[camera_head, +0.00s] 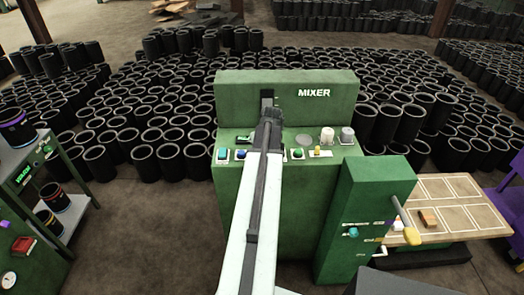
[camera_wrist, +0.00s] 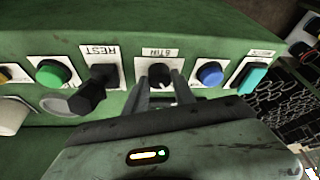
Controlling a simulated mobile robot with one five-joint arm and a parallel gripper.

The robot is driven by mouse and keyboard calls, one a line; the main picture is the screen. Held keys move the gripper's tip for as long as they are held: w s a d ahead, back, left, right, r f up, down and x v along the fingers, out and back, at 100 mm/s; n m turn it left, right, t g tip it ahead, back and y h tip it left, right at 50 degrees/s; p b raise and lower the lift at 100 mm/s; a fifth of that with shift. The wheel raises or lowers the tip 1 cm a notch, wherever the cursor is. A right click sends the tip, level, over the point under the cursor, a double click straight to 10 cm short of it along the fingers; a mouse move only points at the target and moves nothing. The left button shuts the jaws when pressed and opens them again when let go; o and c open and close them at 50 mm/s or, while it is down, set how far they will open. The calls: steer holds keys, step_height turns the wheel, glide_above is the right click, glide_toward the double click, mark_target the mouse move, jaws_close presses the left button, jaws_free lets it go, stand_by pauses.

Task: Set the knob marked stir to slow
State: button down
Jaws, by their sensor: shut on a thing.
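The stir knob (camera_wrist: 158,72) is black and sits on the green panel under a white label reading STIR, upside down in the wrist view. My gripper (camera_wrist: 160,81) has its two grey fingers on either side of this knob and is shut on it. The knob's pointer and any setting marks cannot be made out. In the head view the green mixer (camera_head: 290,90) stands ahead, and my arm reaches over its panel and hides the knob.
In the wrist view a black knob (camera_wrist: 104,84) labelled REST and a green button (camera_wrist: 52,72) are left of my gripper. A blue button (camera_wrist: 210,73) and a teal switch (camera_wrist: 254,78) are right. A green cabinet with a yellow-ended lever (camera_head: 405,222) stands front right.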

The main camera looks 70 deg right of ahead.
stand_by(0.4)
steer(key=c, duration=1)
jaws_free()
steer(key=shift+c, duration=0.2)
steer(key=p+v, duration=0.7)
steer(key=shift+s+r, duration=0.15)
steer(key=shift+r, duration=0.2)
steer(key=shift+a, duration=0.15)
